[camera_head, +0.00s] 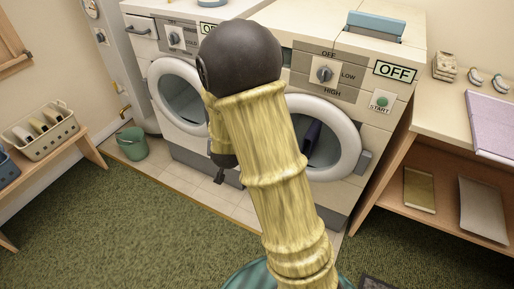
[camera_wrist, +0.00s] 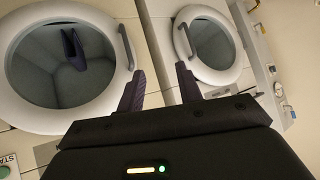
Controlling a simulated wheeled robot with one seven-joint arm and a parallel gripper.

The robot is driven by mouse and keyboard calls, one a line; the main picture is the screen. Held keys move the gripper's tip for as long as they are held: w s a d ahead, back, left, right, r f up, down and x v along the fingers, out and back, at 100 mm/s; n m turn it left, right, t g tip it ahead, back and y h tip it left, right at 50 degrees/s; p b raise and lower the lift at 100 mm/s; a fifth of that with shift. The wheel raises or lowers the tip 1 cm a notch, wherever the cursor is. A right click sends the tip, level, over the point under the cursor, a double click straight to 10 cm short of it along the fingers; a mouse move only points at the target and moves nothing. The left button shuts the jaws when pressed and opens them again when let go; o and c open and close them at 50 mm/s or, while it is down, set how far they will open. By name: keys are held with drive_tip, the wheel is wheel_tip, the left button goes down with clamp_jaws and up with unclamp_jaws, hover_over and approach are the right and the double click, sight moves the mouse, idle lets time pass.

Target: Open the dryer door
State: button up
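Two white front-loading machines stand side by side. The right one, with an OFF/LOW/HIGH dial and a START button, looks like the dryer (camera_head: 376,78). Its round white door (camera_head: 345,140) looks shut, and the door fills the left of the wrist view (camera_wrist: 20,105). A dark shape shows behind its glass. A grey door handle (camera_wrist: 127,45) shows on the door's right rim in the wrist view; my arm hides that side in the head view. My gripper (camera_wrist: 160,87) is open and empty, with its fingers apart in front of the gap between the two doors.
The left machine (camera_head: 150,55) has a similar round door (camera_wrist: 205,45) with a handle (camera_wrist: 186,40). A green bucket (camera_head: 132,143) stands on the floor at the left. A wooden shelf unit (camera_head: 455,110) stands close on the right.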

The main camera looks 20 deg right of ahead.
drive_tip(key=w+d+f+m+t+h+b, duration=0.1)
drive_tip(key=w+d+f+t+h+b, duration=0.1)
drive_tip(key=f+b, duration=0.5)
drive_tip(key=w+d+f+m+t+h+b, duration=0.2)
drive_tip(key=d+f+h+b, duration=0.2)
drive_tip(key=f+h+b, duration=0.3)
wheel_tip(320, 180, down, 4)
drive_tip(key=shift+w+d+f+b, duration=0.25)
drive_tip(key=shift+w+b, duration=0.1)
drive_tip(key=shift+b, duration=0.1)
drive_tip(key=b+x, duration=0.3)
drive_tip(key=x, duration=1.4)
drive_tip(key=shift+w+d+r, duration=0.1)
drive_tip(key=shift+w+r, duration=0.05)
drive_tip(key=shift+w, duration=0.05)
drive_tip(key=shift+c, duration=0.2)
clamp_jaws()
